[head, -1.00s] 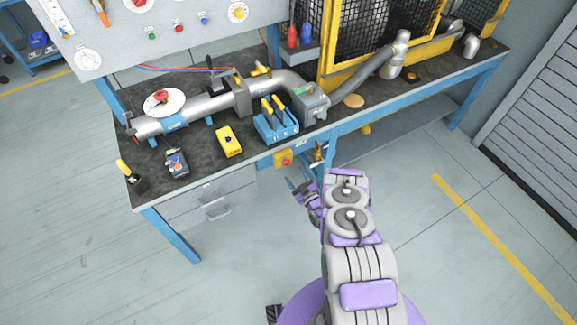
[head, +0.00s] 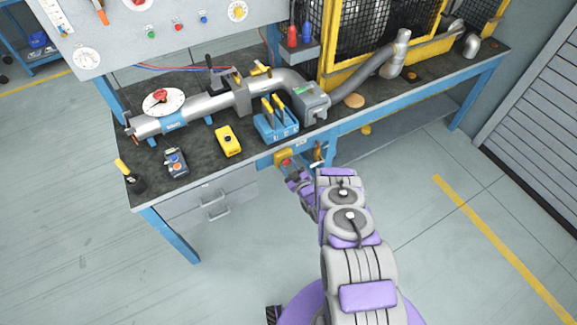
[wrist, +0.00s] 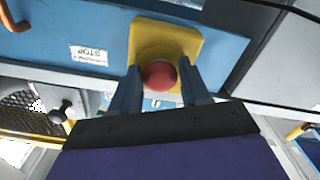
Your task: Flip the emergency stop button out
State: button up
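The emergency stop button is a red round knob (wrist: 160,75) on a yellow box (wrist: 165,38), fixed to the blue front rail of the bench. In the head view the yellow box (head: 281,157) shows under the bench top, partly covered by my gripper (head: 290,174). In the wrist view my gripper (wrist: 158,88) is open, with one finger on each side of the red knob. Small gaps seem to show between fingers and knob; contact cannot be told. A label reading STOP (wrist: 88,55) is beside the box.
The dark bench top (head: 200,158) is above and behind the box. It holds a yellow box (head: 228,141), a blue tool holder (head: 275,126) and a grey pipe (head: 205,104). A drawer unit (head: 212,200) is to the left. The floor (head: 440,230) to the right is clear.

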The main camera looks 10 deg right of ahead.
grip_shut()
jog(key=shift+s+d+f, duration=0.1)
jog(key=shift+s, duration=0.5)
jog(key=shift+s+d, duration=0.1)
jog(key=shift+s, duration=0.2)
jog(key=shift+d, duration=0.1)
jog(key=shift+o, duration=2)
grip_release()
